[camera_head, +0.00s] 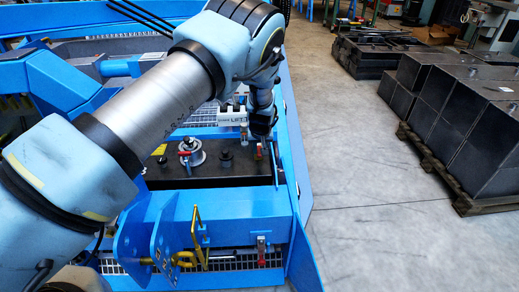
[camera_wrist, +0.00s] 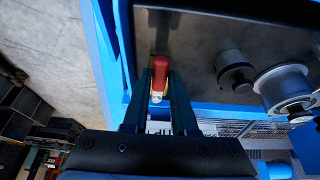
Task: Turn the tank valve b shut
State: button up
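A small valve with a red handle (camera_wrist: 160,72) and a brass-coloured body stands at the edge of a dark tank top (camera_wrist: 195,50). In the head view the red handle (camera_head: 259,152) shows at the tank's right end, just below my gripper (camera_head: 262,135). In the wrist view the two dark fingers of my gripper (camera_wrist: 161,84) are apart, one on each side of the valve, with the handle between their tips. I cannot tell whether they touch it. Another red-handled valve (camera_head: 261,243) sits lower, at the front of the blue frame. No readable label marks either valve.
A blue side panel (camera_head: 298,200) stands close to the right of my gripper. A round metal fitting (camera_head: 190,153) and a dark knob (camera_head: 225,160) rise from the tank top. Black crates (camera_head: 470,125) stand right, beyond clear floor.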

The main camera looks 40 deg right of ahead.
grip_shut()
dwell(0.9)
